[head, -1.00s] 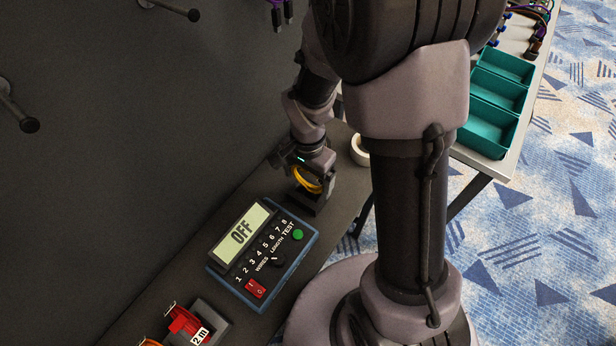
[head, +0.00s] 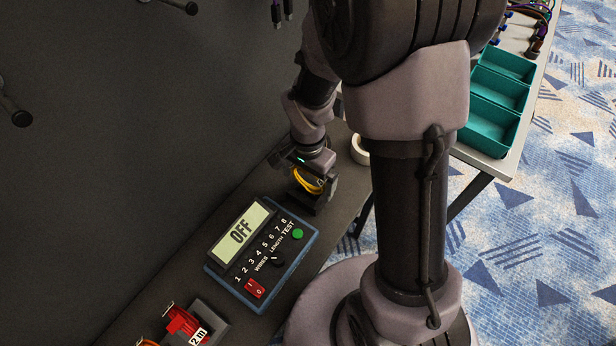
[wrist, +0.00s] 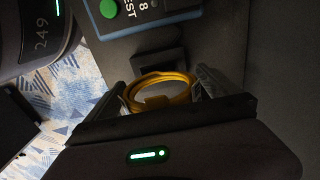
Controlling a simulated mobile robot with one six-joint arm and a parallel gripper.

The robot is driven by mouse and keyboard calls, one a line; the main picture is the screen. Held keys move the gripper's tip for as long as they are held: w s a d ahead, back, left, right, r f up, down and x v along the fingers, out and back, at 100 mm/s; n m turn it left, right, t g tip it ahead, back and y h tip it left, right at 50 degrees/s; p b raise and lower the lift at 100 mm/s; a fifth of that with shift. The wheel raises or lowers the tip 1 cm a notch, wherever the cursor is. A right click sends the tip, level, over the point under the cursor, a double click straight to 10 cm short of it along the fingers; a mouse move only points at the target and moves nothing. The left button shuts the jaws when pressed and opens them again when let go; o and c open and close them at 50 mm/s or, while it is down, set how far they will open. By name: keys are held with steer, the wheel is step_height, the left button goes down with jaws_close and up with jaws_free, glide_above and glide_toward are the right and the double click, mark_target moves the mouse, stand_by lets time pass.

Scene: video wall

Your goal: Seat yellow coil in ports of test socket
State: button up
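The yellow coil (head: 307,182) is between the two fingers of my gripper (head: 314,190), low over the dark bench beside the tester. In the wrist view the coil (wrist: 160,90) spans the gap and meets both fingers of my gripper (wrist: 163,90). A dark block with a square recess, seemingly the test socket (wrist: 157,65), lies just beyond the coil, between it and the tester. In the head view the gripper largely hides this block. I cannot tell whether the coil's plugs touch the ports.
The blue tester (head: 262,252) reads OFF, with a green button and red switch. A red item by a "2 m" label (head: 186,325) is at lower left. A white tape roll (head: 360,150) lies behind the gripper. Teal bins (head: 488,125) stand on a right-hand table.

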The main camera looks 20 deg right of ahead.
step_height(320, 180, up, 17)
steer(key=p, duration=0.7)
steer(key=shift+r+p, duration=0.2)
steer(key=shift+p, duration=0.15)
